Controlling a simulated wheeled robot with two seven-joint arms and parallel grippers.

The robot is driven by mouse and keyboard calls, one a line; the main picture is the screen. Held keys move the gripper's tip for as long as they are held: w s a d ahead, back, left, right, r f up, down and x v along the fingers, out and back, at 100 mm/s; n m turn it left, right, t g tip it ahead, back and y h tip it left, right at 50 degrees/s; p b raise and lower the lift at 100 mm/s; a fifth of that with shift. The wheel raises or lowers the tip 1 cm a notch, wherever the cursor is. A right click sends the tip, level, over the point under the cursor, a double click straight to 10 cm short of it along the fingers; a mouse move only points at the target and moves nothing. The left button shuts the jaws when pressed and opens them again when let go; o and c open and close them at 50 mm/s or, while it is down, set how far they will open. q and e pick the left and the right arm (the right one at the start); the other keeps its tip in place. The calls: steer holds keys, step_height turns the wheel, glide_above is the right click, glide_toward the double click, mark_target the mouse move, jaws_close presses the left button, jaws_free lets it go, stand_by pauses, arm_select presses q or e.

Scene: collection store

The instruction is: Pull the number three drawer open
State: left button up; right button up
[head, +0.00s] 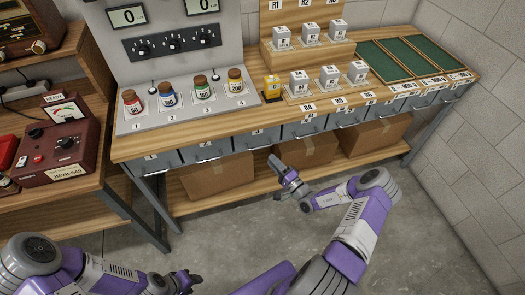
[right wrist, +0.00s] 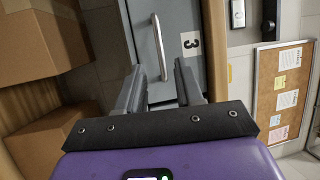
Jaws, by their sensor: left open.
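My right gripper (head: 274,162) is below and in front of this drawer. In the wrist view its two fingers (right wrist: 163,82) are apart and empty, short of the handle. My left gripper (head: 188,281) is open, low at the bottom, away from the bench.
Cardboard boxes (head: 218,178) stand on the shelf below the drawers. Jars (head: 168,95) and grey blocks (head: 299,82) stand on the bench top. A side table (head: 92,150) with a red device is at left. The floor (head: 220,235) before the bench is clear.

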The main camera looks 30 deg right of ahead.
steer(key=b+x, duration=0.1)
steer(key=x, duration=0.6)
steer(key=shift+b, duration=0.35)
steer(key=shift+w, duration=0.1)
jaws_close()
stand_by(1.0)
